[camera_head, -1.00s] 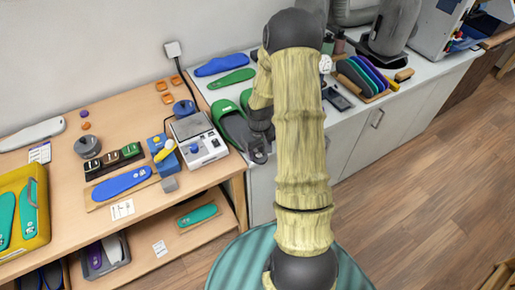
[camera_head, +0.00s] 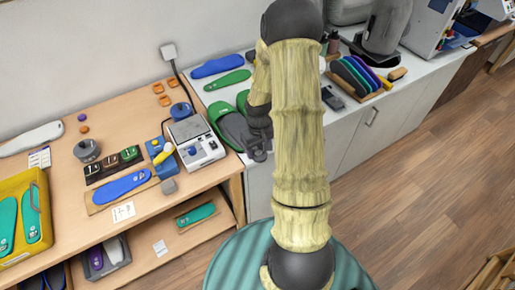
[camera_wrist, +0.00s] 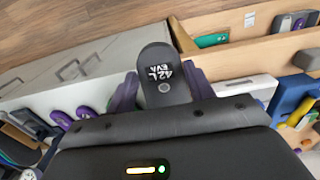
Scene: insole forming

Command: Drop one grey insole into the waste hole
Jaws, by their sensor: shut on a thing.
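A dark grey insole (camera_wrist: 158,62) with a white "42 L EVA" label fills the middle of the wrist view. My gripper (camera_wrist: 163,90) is shut on it, with a purple finger on each side and the insole's rounded end pointing away from me. In the head view, my gripper (camera_head: 258,146) hangs beside the left end of the white counter, partly covered by my arm. I cannot make out the waste hole in either view; my arm hides part of the counter.
A rack of coloured insoles (camera_head: 360,78) stands right of my arm. Floor is open at right.

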